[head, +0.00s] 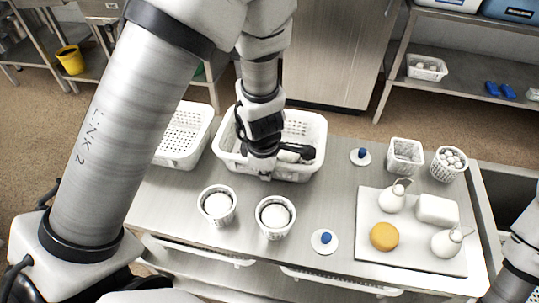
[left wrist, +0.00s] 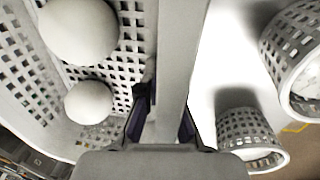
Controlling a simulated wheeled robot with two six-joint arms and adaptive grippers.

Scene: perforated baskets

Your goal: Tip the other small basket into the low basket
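The low basket (head: 312,165) is white, perforated and upright on the steel table. My left gripper (head: 264,168) is at its front wall; in the left wrist view its dark fingers (left wrist: 163,122) lie close on both sides of the rim (left wrist: 184,60), shut on it. Two white balls (left wrist: 78,28) lie inside the low basket. Two small round perforated baskets stand upright in front of it, one at left (head: 216,221) and one at right (head: 274,233), each with a white ball inside. They also show at right in the left wrist view (left wrist: 247,127). My right gripper is out of view.
Another white basket (head: 183,137) stands left of the low basket. At right are a square basket (head: 405,158), a basket of white balls (head: 448,172) and a white board (head: 390,258) with jugs and a yellow round. Two blue-knobbed lids (head: 324,242) lie on the table.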

